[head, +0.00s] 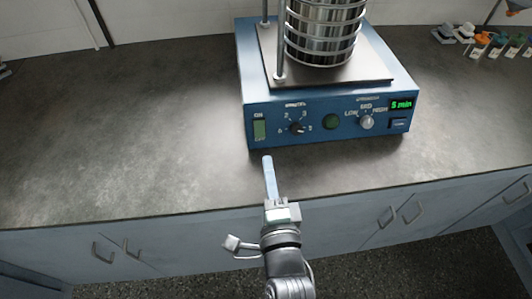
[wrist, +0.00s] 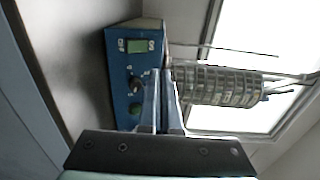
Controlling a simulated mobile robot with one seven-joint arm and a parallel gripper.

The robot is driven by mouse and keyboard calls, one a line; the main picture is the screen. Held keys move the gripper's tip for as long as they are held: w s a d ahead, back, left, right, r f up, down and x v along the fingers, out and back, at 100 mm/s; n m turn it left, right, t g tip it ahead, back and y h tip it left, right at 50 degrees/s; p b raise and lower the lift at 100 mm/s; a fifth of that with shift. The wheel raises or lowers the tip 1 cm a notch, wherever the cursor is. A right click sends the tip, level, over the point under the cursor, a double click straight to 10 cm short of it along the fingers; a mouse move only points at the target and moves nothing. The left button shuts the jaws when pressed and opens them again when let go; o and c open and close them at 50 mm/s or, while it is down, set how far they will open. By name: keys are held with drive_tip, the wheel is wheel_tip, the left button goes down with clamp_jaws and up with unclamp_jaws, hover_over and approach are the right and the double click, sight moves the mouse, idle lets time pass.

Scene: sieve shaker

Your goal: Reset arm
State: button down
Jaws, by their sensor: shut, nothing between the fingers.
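My gripper (head: 267,160) is shut and empty. Its fingers point up and away in the head view, with the tips just in front of the shaker's lower left front, near the ON/OFF switch (head: 260,130). I cannot tell whether they touch it. The blue sieve shaker (head: 345,140) stands on the dark counter, with a stack of metal sieves (head: 322,30) on top. Its display (head: 402,105) reads 5 min. In the wrist view the shaker (wrist: 122,75) appears turned sideways, and my fingers (wrist: 161,82) hide part of its front panel.
Blue cabinets with handles (head: 385,217) are below the counter's front edge.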

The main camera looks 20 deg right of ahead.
drive_tip(key=shift+s+a+r, duration=0.1)
drive_tip(key=shift+s, duration=0.25)
idle(0.4)
drive_tip(key=w+a+r+n+t+y+p, duration=0.1)
drive_tip(key=w+a+r+n+t+p, duration=0.2)
drive_tip(key=r, duration=0.8)
drive_tip(key=w+a+r+n+t+y, duration=0.15)
drive_tip(key=r+n, duration=0.35)
drive_tip(key=r, duration=0.7)
drive_tip(key=w+a+r+n+t+y+p, duration=0.1)
drive_tip(key=w+a+r+n+p, duration=0.2)
drive_tip(key=r, duration=0.8)
drive_tip(key=s+a+r+n+t+p, duration=0.1)
drive_tip(key=s+a+r+n, duration=0.1)
drive_tip(key=r, duration=0.6)
drive_tip(key=s+a+r+n+t+y+p, duration=0.1)
drive_tip(key=s+r+n, duration=0.3)
drive_tip(key=r, duration=0.5)
drive_tip(key=s+a+r+n+t+p, duration=0.1)
drive_tip(key=s+a+r+n+t, duration=0.1)
drive_tip(key=r, duration=0.7)
drive_tip(key=s+a+n, duration=0.1)
drive_tip(key=s+n, duration=0.1)
drive_tip(key=s, duration=0.1)
drive_tip(key=shift+a+t, duration=0.25)
drive_tip(key=shift+t, duration=0.1)
drive_tip(key=shift+y, duration=0.25)
